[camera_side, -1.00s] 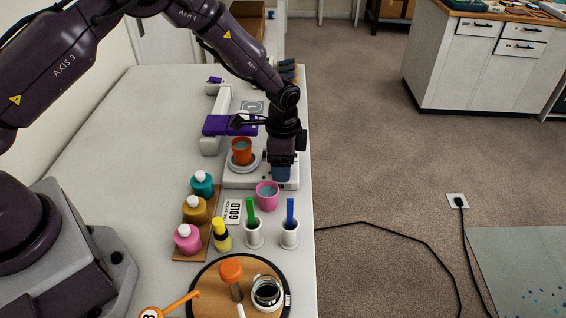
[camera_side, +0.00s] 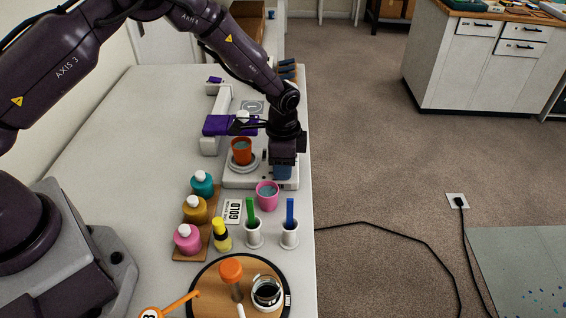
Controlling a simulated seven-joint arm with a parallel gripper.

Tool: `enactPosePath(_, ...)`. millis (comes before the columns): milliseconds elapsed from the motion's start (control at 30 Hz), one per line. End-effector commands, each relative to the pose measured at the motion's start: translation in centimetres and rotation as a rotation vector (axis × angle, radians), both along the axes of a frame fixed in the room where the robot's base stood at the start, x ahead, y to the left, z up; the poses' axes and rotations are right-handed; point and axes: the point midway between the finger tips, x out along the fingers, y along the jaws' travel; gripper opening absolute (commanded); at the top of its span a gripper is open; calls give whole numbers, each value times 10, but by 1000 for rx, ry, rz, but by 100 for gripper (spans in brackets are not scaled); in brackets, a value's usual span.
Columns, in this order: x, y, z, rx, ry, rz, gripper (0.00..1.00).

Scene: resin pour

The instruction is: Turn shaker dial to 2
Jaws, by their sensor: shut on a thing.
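My gripper (camera_side: 283,173) points down over the right part of the shaker. It is shut, with a blue part showing at its fingertips. The dial itself is hidden there, and I cannot read its setting or tell whether the blue part belongs to it. A grey square panel (camera_side: 252,107) with a round mark lies behind.
A purple and white stand (camera_side: 228,126) is close to my wrist on the left. A pink cup (camera_side: 267,195) is just in front of the shaker. Bottles (camera_side: 195,209), green and blue sticks in white holders and a round board (camera_side: 210,290) fill the near table. The left of the table is clear.

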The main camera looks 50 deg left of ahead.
Motion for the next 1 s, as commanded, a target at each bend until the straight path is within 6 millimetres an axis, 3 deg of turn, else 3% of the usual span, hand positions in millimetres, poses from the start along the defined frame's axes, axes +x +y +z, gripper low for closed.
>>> enactPosePath(700, 0, 0, 1, 1, 1, 574, 14)
enactPosePath(1000, 0, 0, 1, 1, 1, 742, 14)
